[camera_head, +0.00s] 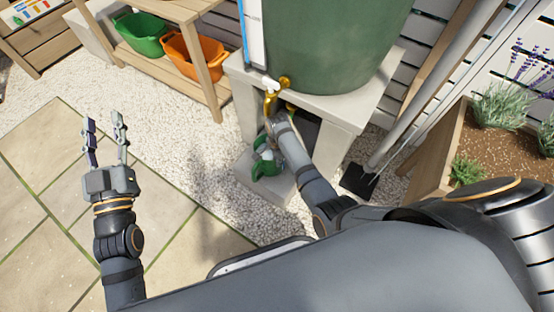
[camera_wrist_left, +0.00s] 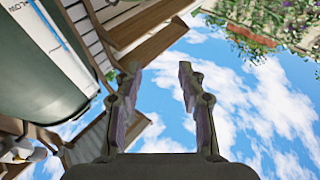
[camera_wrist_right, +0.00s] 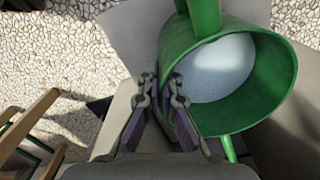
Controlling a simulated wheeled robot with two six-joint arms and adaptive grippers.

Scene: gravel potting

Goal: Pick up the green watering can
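The green watering can (camera_head: 266,169) sits low on the pale stone base under the barrel, partly hidden by my right arm. In the right wrist view the can (camera_wrist_right: 284,70) is close, its round mouth facing the camera with pale water inside. My right gripper (camera_wrist_right: 163,80) is at the can's near left wall, its fingertips close together with a narrow gap. Whether they pinch the wall is unclear. My left gripper (camera_head: 104,118) is open and empty over the paving, well left of the can. Its spread fingers (camera_wrist_left: 158,72) show against sky.
A green rain barrel (camera_head: 325,45) with a brass tap (camera_head: 285,82) stands on a stone stand (camera_head: 345,115) above the can. A wooden shelf (camera_head: 205,75) holds a green tub (camera_head: 142,34) and an orange tub (camera_head: 194,57). A planter (camera_head: 437,150) stands right. Gravel and paving are clear at left.

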